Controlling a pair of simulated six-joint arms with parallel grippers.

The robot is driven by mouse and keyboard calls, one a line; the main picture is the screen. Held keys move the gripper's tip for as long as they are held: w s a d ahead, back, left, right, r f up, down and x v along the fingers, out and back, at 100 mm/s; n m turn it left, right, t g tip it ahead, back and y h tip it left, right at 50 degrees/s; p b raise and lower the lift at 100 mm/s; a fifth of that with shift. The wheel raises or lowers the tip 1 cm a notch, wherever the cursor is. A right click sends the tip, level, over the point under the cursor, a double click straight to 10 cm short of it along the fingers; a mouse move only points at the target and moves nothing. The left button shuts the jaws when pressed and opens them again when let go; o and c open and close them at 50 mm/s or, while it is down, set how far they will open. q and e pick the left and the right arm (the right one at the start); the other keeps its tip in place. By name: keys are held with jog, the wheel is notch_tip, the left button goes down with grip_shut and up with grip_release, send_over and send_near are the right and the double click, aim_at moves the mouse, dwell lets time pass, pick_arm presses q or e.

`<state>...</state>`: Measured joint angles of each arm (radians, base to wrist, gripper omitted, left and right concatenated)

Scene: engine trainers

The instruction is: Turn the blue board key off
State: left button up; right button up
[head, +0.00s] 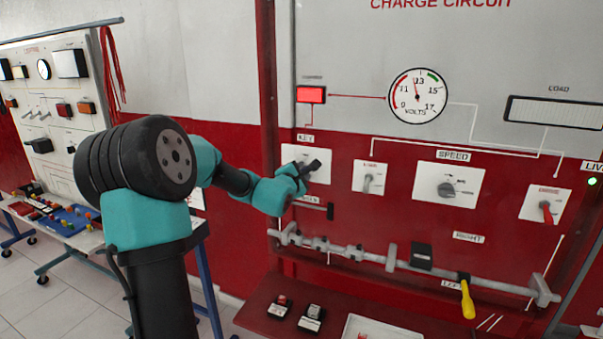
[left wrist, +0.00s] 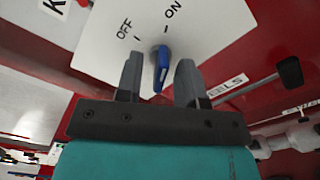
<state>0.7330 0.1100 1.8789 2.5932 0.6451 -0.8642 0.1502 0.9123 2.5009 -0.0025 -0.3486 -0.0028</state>
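The blue key (left wrist: 162,68) sits in a white plate (left wrist: 215,25) marked OFF and ON in the left wrist view. OFF is at the key's upper left and ON at its upper right. I cannot tell for sure which mark the key points to. My left gripper (left wrist: 158,63) is open, with one finger on each side of the key and a gap visible on both sides. In the head view my left gripper (head: 309,168) is in front of the KEY plate (head: 290,153) and hides the key. My right gripper is not in view.
Right of the key plate are a toggle switch (head: 368,179), the SPEED knob (head: 447,189) and a red-handled switch (head: 547,211). Below runs a grey rail (head: 375,258) with a yellow-handled lever (head: 467,298). A round volt gauge (head: 417,96) and lit red lamp (head: 311,95) are above.

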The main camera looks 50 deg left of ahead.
pick_arm(q)
jog(key=shift+w+a, duration=0.1)
jog(key=shift+w, duration=0.15)
grip_shut()
